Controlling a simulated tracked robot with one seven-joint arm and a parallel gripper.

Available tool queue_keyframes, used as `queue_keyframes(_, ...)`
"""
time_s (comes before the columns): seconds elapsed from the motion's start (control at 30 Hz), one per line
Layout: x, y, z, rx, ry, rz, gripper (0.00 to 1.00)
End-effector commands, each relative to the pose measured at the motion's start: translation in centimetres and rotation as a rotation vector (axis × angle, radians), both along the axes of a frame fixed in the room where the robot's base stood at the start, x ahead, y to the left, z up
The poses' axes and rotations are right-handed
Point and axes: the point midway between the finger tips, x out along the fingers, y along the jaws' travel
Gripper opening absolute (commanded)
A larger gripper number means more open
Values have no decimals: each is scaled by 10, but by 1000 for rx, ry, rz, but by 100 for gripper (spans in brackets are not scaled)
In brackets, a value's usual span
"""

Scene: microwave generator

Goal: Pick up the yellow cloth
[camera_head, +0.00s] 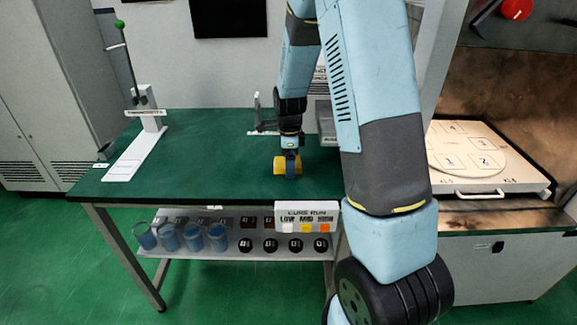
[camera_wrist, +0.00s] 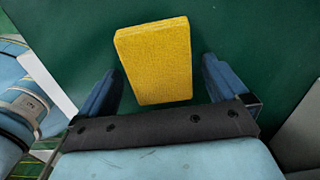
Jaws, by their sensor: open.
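The yellow cloth (camera_head: 279,165) lies on the green tabletop, a thick flat rectangle. In the wrist view the cloth (camera_wrist: 156,60) sits between and just beyond my two blue fingers, slightly tilted, with a gap to each finger. My gripper (camera_wrist: 160,85) is open and empty. In the head view my gripper (camera_head: 288,166) points down at the cloth and hides part of it. I cannot tell the exact height of the fingertips above the table.
The green table (camera_head: 215,170) has free room left of the cloth. A white lever stand (camera_head: 150,125) with a green knob stands at the left. A white button box (camera_head: 307,217) is at the front edge. Blue cups (camera_head: 168,237) stand on the shelf below.

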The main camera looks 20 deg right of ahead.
Motion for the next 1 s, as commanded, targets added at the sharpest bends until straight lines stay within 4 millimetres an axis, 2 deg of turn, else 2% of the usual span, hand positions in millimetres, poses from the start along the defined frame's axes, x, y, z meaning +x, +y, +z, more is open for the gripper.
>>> queue_keyframes(0.17, 0, 0, 0, 0, 0, 0, 99)
queue_keyframes(0.73, 0, 1, 0, 0, 0, 1, 45)
queue_keyframes(1.0, 0, 1, 2, 0, 0, 1, 45)
